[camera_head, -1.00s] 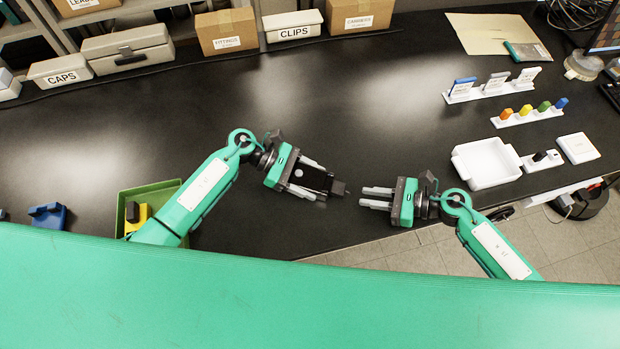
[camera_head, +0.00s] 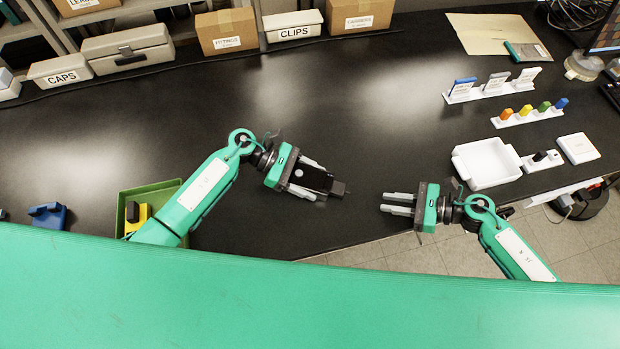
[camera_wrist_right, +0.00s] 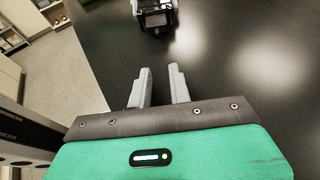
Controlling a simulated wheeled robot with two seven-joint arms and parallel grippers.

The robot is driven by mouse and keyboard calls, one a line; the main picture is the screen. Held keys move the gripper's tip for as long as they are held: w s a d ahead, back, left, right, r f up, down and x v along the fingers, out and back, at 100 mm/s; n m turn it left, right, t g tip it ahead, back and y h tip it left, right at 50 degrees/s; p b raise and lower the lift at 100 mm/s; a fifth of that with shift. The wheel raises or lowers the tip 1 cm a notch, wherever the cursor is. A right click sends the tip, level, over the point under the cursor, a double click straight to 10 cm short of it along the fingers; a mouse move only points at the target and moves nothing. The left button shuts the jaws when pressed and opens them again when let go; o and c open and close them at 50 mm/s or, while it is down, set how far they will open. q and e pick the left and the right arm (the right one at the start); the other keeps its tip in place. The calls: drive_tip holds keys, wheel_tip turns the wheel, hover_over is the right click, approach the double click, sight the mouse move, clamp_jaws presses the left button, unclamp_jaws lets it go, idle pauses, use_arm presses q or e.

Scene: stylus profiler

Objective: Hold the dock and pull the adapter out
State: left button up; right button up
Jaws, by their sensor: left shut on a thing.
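My left gripper (camera_head: 308,181) is shut on the dock (camera_head: 316,179), a black block, and holds it above the dark table. A small dark piece, which looks like the adapter (camera_head: 338,188), sticks out of the dock's right end. My right gripper (camera_head: 384,203) is to the right of it, its two grey fingers pointing left towards the adapter. They are apart with nothing between them, and a clear gap separates them from the adapter. In the right wrist view, the fingers (camera_wrist_right: 161,76) show parted and empty, and the left gripper with the dock appears at the top edge.
A green tray (camera_head: 123,205) with a yellow-and-black item (camera_head: 138,214) stands at left, near a blue block (camera_head: 47,215). A white tray (camera_head: 487,163) and racks of small parts are at right. Labelled boxes line the back. The middle of the table is clear.

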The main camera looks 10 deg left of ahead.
sight(342, 189)
drive_tip(key=v, duration=1)
drive_tip(key=shift+s+d, duration=0.2)
drive_tip(key=shift+d, duration=0.05)
drive_tip(key=shift+o, duration=0.7)
drive_tip(key=shift+d+r, duration=0.15)
drive_tip(key=shift+d, duration=0.2)
drive_tip(key=o, duration=0.7)
drive_tip(key=shift+s+d+r, duration=0.1)
drive_tip(key=shift+d, duration=0.15)
drive_tip(key=shift+o, duration=0.2)
drive_tip(key=shift+h, duration=0.5)
drive_tip(key=w+a, duration=0.1)
drive_tip(key=a, duration=0.3)
drive_tip(key=a+r, duration=0.1)
drive_tip(key=a, duration=0.3)
drive_tip(key=w+a, duration=0.1)
drive_tip(key=a, duration=0.3)
drive_tip(key=shift+w+a+r, duration=0.3)
drive_tip(key=x, duration=1.1)
drive_tip(key=shift+a+f, duration=0.2)
drive_tip(key=shift+a, duration=0.05)
clamp_jaws()
